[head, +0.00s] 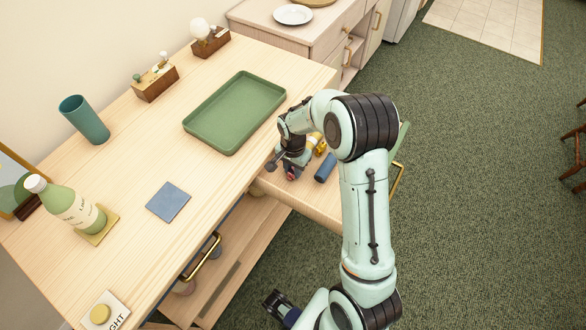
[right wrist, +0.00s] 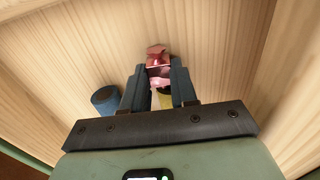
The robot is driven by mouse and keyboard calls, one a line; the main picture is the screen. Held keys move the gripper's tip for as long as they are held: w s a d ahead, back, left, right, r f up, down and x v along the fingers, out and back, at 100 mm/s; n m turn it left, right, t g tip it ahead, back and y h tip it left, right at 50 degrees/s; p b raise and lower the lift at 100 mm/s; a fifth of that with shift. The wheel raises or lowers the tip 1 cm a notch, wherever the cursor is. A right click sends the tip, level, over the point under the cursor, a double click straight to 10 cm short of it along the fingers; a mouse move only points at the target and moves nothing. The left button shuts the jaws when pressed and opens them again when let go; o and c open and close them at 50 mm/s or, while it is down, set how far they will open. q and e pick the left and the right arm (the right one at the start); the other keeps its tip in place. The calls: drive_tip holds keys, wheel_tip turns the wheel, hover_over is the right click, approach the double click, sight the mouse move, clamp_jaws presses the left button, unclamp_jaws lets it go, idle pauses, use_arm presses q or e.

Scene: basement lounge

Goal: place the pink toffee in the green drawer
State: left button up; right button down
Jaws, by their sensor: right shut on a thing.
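The pink toffee (right wrist: 158,58) is between the fingertips of my right gripper (right wrist: 157,82) in the right wrist view. The gripper is shut on it. In the head view my right gripper (head: 290,166) is low inside an open pulled-out drawer (head: 318,203) with a pale wood floor, and a bit of the toffee (head: 291,176) shows beneath it. The drawer's front has a green top edge (head: 402,139) and a brass handle. I cannot tell whether the toffee touches the drawer floor. My left gripper (head: 277,302) is at the bottom of the head view, away from the drawer; its finger gap is unclear.
A blue cylinder (head: 326,167) and a yellow object (head: 318,143) lie in the drawer beside my right gripper. A green tray (head: 235,112) is on the tabletop above. A blue coaster (head: 168,202), a bottle (head: 68,205) and a teal cup (head: 84,119) stand further left.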

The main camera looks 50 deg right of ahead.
sight(293, 171)
drive_tip(key=shift+f, duration=0.2)
drive_tip(key=shift+f, duration=0.15)
drive_tip(key=c, duration=0.9)
unclamp_jaws()
drive_tip(key=shift+r, duration=0.2)
drive_tip(key=shift+r, duration=0.3)
wheel_tip(293, 171, up, 12)
drive_tip(key=shift+f+p, duration=0.25)
drive_tip(key=shift+p, duration=0.5)
